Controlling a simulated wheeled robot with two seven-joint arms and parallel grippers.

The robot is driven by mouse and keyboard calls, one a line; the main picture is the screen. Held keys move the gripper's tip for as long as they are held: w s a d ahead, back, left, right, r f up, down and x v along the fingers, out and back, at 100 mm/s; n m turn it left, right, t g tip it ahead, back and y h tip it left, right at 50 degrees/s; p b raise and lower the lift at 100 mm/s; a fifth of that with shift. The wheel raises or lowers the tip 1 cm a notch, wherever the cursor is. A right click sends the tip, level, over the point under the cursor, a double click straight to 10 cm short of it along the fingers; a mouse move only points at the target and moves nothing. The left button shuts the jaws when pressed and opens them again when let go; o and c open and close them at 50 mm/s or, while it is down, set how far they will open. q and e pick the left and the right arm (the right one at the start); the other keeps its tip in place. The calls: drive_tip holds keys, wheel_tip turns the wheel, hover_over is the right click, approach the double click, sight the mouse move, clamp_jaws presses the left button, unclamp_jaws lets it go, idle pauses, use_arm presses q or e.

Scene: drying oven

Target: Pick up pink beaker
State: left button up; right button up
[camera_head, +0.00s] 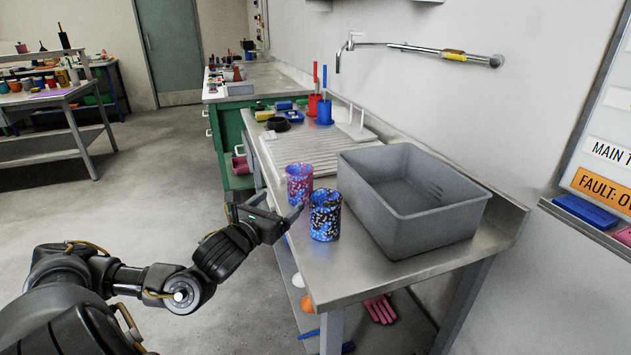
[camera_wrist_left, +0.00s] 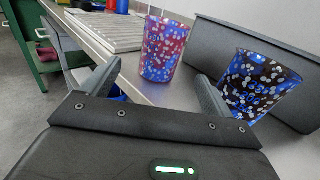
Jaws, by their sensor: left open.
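The pink beaker (camera_head: 299,184), speckled pink and blue, stands upright on the metal table near its left edge. In the left wrist view the pink beaker (camera_wrist_left: 163,48) is ahead of my left gripper, between the lines of its two fingers. A black and blue speckled beaker (camera_head: 325,215) stands just in front of it and to the right; it also shows at the right of the left wrist view (camera_wrist_left: 258,86). My left gripper (camera_head: 270,209) is open and empty at the table's left edge. Its right finger is close to the black and blue beaker; I cannot tell if they touch. My right gripper is not seen.
A grey tub (camera_head: 425,215) stands right of the beakers on the metal table (camera_head: 345,274). A ribbed drainboard (camera_head: 312,146) lies behind them, with red (camera_head: 314,105) and blue (camera_head: 325,110) holders beyond. A faucet (camera_head: 420,50) juts from the wall above.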

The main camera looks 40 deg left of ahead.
sight(294, 191)
use_arm(q)
drive_tip(key=w, duration=0.2)
drive_tip(key=w+p, duration=0.1)
drive_tip(key=w, duration=0.2)
drive_tip(key=shift+w+a+r, duration=0.1)
drive_tip(key=shift+w+a, duration=0.1)
drive_tip(key=shift+w, duration=0.1)
drive_tip(key=shift+w+a+p, duration=0.2)
drive_tip(key=shift+w, duration=0.7)
drive_tip(key=shift+w+a+p, duration=0.15)
drive_tip(key=shift+w+a, duration=0.05)
drive_tip(key=shift+w, duration=0.7)
drive_tip(key=shift+w+a+p, duration=0.2)
drive_tip(key=shift+w, duration=0.7)
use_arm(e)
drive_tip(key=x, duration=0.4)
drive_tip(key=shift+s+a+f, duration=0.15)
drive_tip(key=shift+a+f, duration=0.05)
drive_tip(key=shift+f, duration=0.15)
use_arm(q)
drive_tip(key=c, duration=1.2)
